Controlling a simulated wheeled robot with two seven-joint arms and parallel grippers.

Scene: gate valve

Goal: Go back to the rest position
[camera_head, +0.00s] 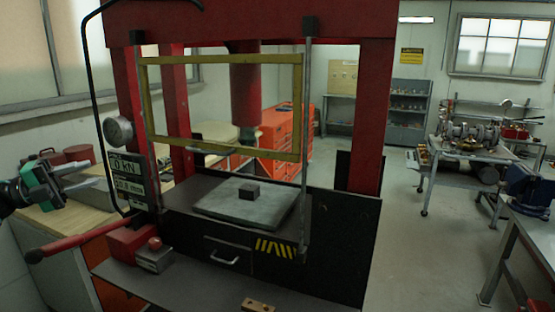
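My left gripper (93,174) comes in at the left edge of the head view. Its two grey fingers point right and are spread apart, with nothing seen between them. It is in front of a wooden-topped bench (60,221) and just left of the press's display panel (127,178). I cannot tell whether it touches anything. My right gripper is not in view.
A red press (348,22) fills the middle, with a yellow-framed guard (223,60), a gauge (118,131) and a red lever (80,243). A cart (470,153) with metal parts stands right; floor (420,250) between is clear.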

